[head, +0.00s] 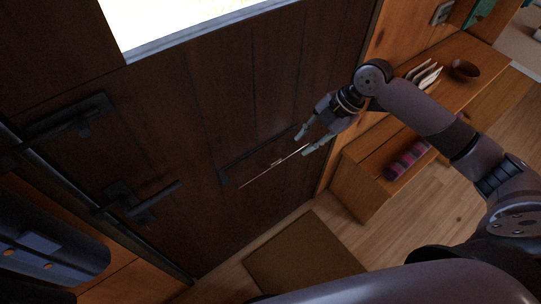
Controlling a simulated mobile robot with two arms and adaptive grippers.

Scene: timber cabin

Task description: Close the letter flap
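The letter flap (262,169) is in the lower part of the dark wooden door (190,110) in the head view. A dark line marks its upper side and a thin bright edge its lower side, with a small knob between. The flap seems to stand out from the door, but its angle is hard to tell. My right gripper (302,145) is at the flap's right end, its two pale fingers parted with nothing seen held between them. Whether a fingertip touches the flap I cannot tell.
A low wooden shelf (362,190) stands right of the door, with a brown bowl (465,69), upright pale items (425,74) and a patterned roll (407,160). A brown mat (300,262) lies on the floor before the door.

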